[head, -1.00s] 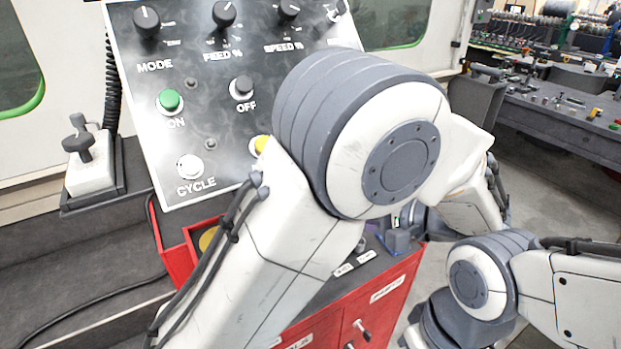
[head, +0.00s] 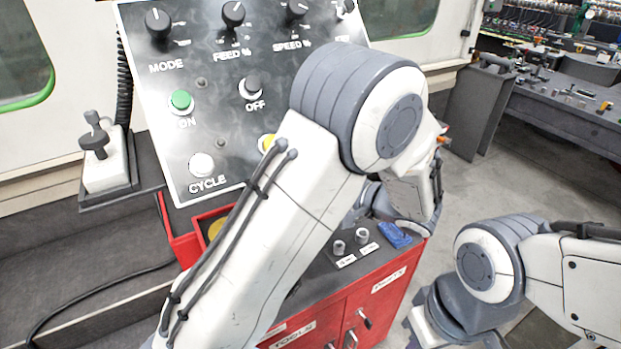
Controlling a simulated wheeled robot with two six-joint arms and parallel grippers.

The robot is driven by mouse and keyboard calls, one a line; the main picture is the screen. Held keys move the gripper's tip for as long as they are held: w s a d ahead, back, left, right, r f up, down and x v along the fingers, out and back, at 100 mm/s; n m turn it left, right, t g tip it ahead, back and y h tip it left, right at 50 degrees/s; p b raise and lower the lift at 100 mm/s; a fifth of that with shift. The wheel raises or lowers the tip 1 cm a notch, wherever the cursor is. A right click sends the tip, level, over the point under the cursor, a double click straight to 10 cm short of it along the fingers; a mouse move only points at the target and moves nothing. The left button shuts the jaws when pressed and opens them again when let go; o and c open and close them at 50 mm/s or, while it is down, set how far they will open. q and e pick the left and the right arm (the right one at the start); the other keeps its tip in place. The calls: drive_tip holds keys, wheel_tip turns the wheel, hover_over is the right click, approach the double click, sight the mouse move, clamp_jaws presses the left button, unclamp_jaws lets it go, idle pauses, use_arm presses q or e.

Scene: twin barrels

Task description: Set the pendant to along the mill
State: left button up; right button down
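The pendant (head: 222,120) is a tilted dark panel with a light edge, standing above a red cabinet. It carries MODE (head: 158,24), FEED % (head: 233,13) and SPEED % (head: 298,9) knobs along the top. Below are a green ON button (head: 181,102), a dark OFF button (head: 251,86) and a white CYCLE button (head: 201,165). A yellow button is partly hidden behind my arm. The mill is not labelled in view; a pale machine body with windows stands behind the pendant. My arms cross the view, but neither gripper's fingers show.
The red cabinet (head: 383,312) has small fittings and a blue item (head: 394,235) on top. A joystick box (head: 104,165) sits left of the pendant. A dark workbench (head: 560,110) with small parts stands at the right, with open floor before it.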

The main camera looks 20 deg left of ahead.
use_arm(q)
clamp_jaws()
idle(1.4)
